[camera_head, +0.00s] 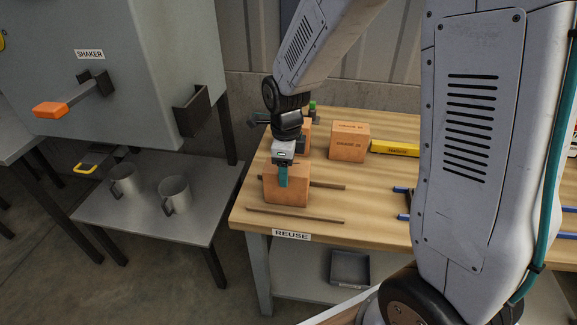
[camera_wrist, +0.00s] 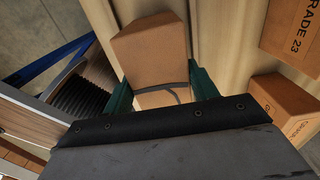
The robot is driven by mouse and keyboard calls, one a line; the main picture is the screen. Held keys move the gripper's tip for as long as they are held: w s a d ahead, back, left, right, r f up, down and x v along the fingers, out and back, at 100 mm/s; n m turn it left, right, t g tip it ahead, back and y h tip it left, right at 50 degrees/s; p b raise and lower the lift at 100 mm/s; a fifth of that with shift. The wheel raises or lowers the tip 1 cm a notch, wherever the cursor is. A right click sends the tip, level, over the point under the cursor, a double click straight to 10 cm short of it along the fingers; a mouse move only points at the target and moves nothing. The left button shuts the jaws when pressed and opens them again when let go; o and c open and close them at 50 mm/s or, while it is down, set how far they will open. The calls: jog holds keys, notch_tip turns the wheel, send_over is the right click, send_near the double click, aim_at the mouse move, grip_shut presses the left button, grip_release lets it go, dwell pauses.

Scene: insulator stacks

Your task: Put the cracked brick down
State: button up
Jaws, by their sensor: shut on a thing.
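The brick (camera_head: 287,188) is orange-brown and upright at the near left of the wooden table, by the REUSE label (camera_head: 291,235). My gripper (camera_head: 283,176) is above it with its teal fingers shut on it. In the wrist view the brick (camera_wrist: 150,58) sits between the two green fingers (camera_wrist: 162,91). A dark curved line, like a crack, runs across its face near the fingers. The brick is very low over the table, around two thin dark strips; I cannot tell whether its underside touches.
A brick marked GRADE (camera_head: 349,141) stands farther back, and another is partly hidden behind my gripper. A yellow bar (camera_head: 395,148) lies to the right. Mugs (camera_head: 175,194) stand on a grey side table at left. The front table strip is clear beyond the near strip (camera_head: 295,215).

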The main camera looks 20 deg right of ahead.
jog(key=o, duration=1.7)
jog(key=shift+f, duration=0.15)
notch_tip(320, 180, up, 12)
jog(key=s+d+r+n, duration=0.1)
jog(key=s+r+n, duration=0.1)
jog(key=s+n, duration=0.6)
jog(key=s+d+r+n, duration=0.1)
jog(key=s+r+n, duration=0.1)
jog(key=s+n, duration=0.6)
jog(key=s+d+r+n+t, duration=0.1)
jog(key=s+r+n, duration=0.2)
jog(key=s+n, duration=0.5)
jog(key=shift+s+d+n, duration=0.2)
jog(key=shift+d+n, duration=0.2)
